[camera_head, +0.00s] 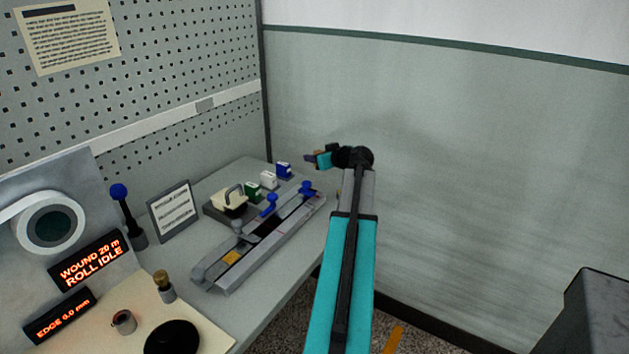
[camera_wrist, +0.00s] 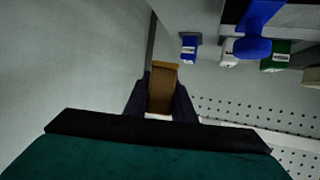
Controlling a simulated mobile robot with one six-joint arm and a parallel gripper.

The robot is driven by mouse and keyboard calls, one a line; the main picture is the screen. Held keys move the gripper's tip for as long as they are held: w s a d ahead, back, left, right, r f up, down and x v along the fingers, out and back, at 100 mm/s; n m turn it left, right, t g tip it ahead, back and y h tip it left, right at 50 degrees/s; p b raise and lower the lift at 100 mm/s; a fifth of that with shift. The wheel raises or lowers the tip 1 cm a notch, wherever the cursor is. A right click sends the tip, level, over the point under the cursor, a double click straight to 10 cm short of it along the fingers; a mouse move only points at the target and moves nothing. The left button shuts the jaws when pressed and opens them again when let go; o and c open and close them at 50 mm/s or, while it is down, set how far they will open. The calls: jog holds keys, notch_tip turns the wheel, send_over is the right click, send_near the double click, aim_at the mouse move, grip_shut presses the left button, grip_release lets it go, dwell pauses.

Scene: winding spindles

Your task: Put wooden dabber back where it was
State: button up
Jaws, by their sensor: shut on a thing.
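The wooden dabber (camera_wrist: 162,88) is a brown, wood-coloured piece between the two dark fingers of my gripper (camera_wrist: 160,106) in the wrist view. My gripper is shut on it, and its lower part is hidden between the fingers. In the head view my gripper (camera_head: 316,159) is held up in the air at the end of my arm, beyond the far right end of the bench, in front of the grey wall. The held piece is small and hard to make out there.
The bench (camera_head: 270,312) holds a long grey rail device (camera_head: 262,243) with blue knobs. Blue (camera_head: 284,170), white (camera_head: 268,179) and green (camera_head: 253,190) small blocks stand behind it. A tan-topped piece (camera_head: 163,285), a small cup (camera_head: 124,322) and a black disc (camera_head: 172,338) are at the front.

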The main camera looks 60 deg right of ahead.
send_over(316, 186)
jog(key=w, duration=0.1)
jog(key=shift+d+f+p, duration=0.15)
jog(key=shift+d+f, duration=0.05)
jog(key=shift+f, duration=0.95)
jog(key=shift+d+f+p, duration=0.15)
jog(key=shift+f, duration=1)
jog(key=shift+f, duration=0.1)
jog(key=shift+f+p, duration=0.35)
jog(key=shift+f, duration=1.45)
jog(key=shift+f, duration=0.1)
jog(key=o, duration=1.1)
jog(key=shift+c, duration=0.2)
jog(key=shift+s+a+r, duration=0.25)
jog(key=shift+s+r, duration=0.05)
jog(key=shift+s, duration=0.25)
jog(key=b+v, duration=0.2)
jog(key=v, duration=0.8)
jog(key=shift+s+a+r, duration=0.1)
jog(key=shift+s+r, duration=0.15)
jog(key=shift+s, duration=0.05)
